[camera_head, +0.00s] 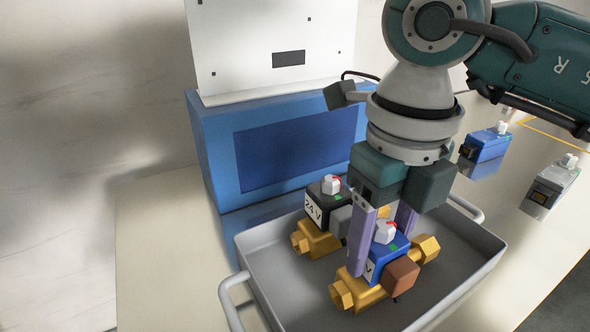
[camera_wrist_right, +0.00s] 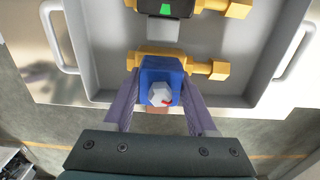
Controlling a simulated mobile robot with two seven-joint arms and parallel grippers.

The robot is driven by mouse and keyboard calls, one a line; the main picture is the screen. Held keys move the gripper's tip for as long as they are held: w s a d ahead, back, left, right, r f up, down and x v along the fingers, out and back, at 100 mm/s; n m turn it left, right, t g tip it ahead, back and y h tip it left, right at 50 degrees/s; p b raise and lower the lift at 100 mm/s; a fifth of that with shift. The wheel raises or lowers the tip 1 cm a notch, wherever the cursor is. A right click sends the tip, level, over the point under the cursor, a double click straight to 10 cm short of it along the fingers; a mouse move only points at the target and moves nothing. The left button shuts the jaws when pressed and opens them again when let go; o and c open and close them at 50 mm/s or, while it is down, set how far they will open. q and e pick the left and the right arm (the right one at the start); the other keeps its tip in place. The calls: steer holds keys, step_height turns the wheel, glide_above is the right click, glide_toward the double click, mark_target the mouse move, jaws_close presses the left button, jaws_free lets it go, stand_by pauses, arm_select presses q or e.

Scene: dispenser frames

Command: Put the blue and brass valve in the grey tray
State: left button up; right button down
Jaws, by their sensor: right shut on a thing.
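The blue and brass valve (camera_head: 385,262) has a blue body, a white knob, brass ends and a brown block. It is inside the grey tray (camera_head: 280,289), toward the front. My right gripper (camera_head: 376,256) is shut on its blue body from above. In the right wrist view the valve (camera_wrist_right: 161,72) sits between the fingers of my right gripper (camera_wrist_right: 160,108), over the tray (camera_wrist_right: 107,45). I cannot tell whether the valve touches the tray floor. My left gripper is not in view.
A black and brass valve (camera_head: 322,204) lies in the tray behind the blue one. A blue dispenser (camera_head: 220,165) stands behind the tray. A blue unit (camera_head: 484,147) and a grey unit (camera_head: 550,184) stand on the table at right. The table is clear at left.

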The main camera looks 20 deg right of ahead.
steer(key=shift+f, duration=0.15)
steer(key=shift+c, duration=1)
jaws_free()
steer(key=shift+r, duration=0.35)
step_height(320, 180, up, 12)
steer(key=shift+f+p, duration=0.1)
steer(key=shift+p, duration=0.4)
